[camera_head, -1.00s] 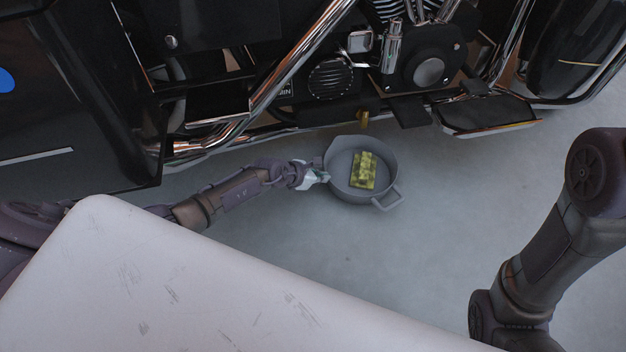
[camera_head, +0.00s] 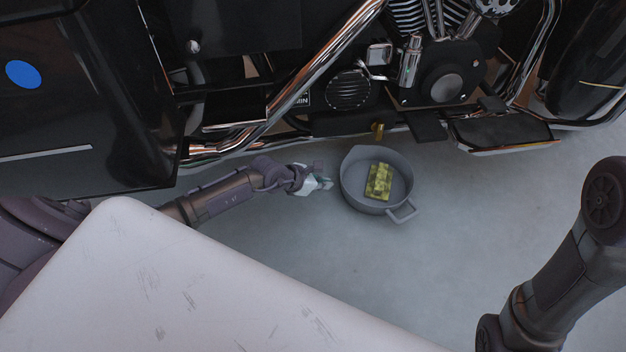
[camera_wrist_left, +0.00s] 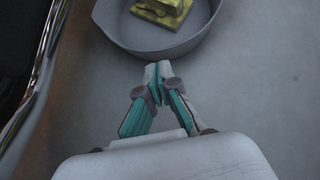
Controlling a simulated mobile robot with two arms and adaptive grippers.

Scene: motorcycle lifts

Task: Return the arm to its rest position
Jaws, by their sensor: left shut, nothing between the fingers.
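My left arm (camera_head: 222,196) reaches in from the left, low over the floor beside the motorcycle. My left gripper (camera_head: 328,184) is shut and empty, a little to the left of a grey round pan and apart from it. In the left wrist view the gripper's fingertips (camera_wrist_left: 158,66) meet just short of the pan's rim (camera_wrist_left: 150,53). My right arm (camera_head: 555,265) shows at the right edge of the head view; its gripper is out of view.
The grey pan (camera_head: 352,188) stands on the floor with a yellow-green patterned block (camera_head: 379,182) in it. A motorcycle (camera_head: 349,88) with chrome pipes fills the top. A pale scratched surface (camera_head: 170,285) covers the lower left. Grey floor is clear below the pan.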

